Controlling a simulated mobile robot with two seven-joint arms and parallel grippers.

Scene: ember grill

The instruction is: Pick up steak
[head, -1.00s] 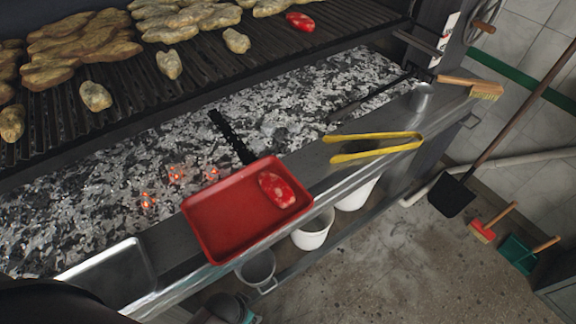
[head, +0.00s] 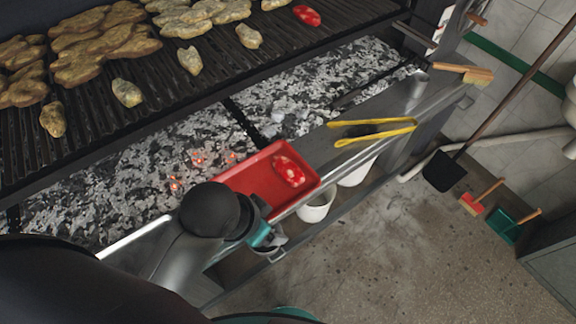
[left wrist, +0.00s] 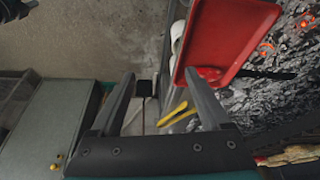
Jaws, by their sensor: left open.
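A raw red steak with pale marbling (head: 289,171) lies in the red tray (head: 240,182) on the grill's front ledge. In the left wrist view the tray (left wrist: 232,25) is at the upper right, and the steak (left wrist: 210,74) shows at its lower end, partly cut off by a finger. Another red piece (head: 307,15) lies on the grate at the back. My left arm covers the tray's near left corner in the head view. My left gripper (left wrist: 160,100) is open and empty, apart from the steak; its fingers are not clear in the head view. My right gripper is not identifiable.
Yellow tongs (head: 372,131) lie on the ledge right of the tray, with a wooden-handled brush (head: 463,71) beyond. Glowing coals lie behind the ledge, under the grate (head: 160,80) with several browned pieces. White buckets (head: 317,207) stand below the ledge. The floor (head: 400,250) in front is mostly clear.

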